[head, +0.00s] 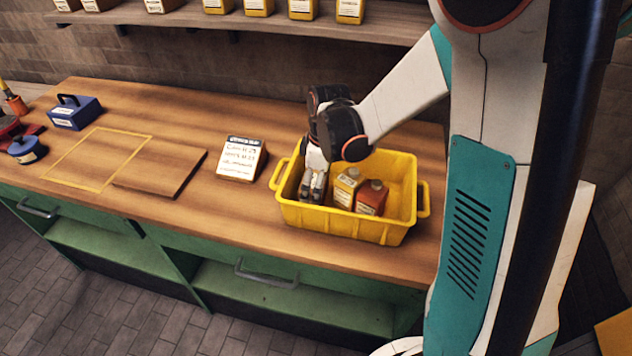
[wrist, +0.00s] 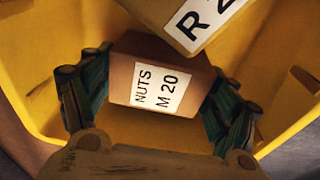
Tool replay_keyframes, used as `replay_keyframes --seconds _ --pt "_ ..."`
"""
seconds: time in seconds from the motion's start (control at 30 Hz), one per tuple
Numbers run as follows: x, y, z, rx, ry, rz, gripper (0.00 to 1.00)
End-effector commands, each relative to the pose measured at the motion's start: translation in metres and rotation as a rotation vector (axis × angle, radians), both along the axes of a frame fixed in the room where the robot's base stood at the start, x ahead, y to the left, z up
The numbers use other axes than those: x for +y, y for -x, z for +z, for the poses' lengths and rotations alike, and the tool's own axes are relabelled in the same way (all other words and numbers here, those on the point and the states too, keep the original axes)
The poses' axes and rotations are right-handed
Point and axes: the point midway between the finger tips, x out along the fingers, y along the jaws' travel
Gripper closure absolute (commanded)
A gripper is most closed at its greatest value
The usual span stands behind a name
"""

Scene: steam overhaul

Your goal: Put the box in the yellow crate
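The yellow crate (head: 350,223) stands on the right part of the workbench. My gripper (head: 313,188) reaches down into its left end. In the wrist view, a brown box (wrist: 160,84) labelled NUTS M 20 lies between the two fingers (wrist: 160,108), which press close on its opposite sides. In the head view the near finger seems to hide this box. Inside the crate, right of my gripper, are a tan labelled box (head: 345,187) and a red-brown labelled one (head: 371,198). Part of a tan box (wrist: 170,18) also shows above the held box in the wrist view.
A white sign (head: 241,158) stands left of the crate. Further left are a brown board (head: 160,171), a yellow outlined square (head: 97,160), a blue case (head: 75,112) and a round blue item (head: 26,150). A shelf (head: 240,22) with several boxes runs above.

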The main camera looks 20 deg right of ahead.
Motion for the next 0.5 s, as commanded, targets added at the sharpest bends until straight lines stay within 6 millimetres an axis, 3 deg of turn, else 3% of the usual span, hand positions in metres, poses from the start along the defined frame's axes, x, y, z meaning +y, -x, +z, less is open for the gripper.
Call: replay_keyframes --seconds 0.07,0.5 --pt "0.0 0.0 0.0004 0.0 0.0 0.0 0.01" --pt "0.0 0.0001 0.0016 0.0 0.0 0.0 0.01"
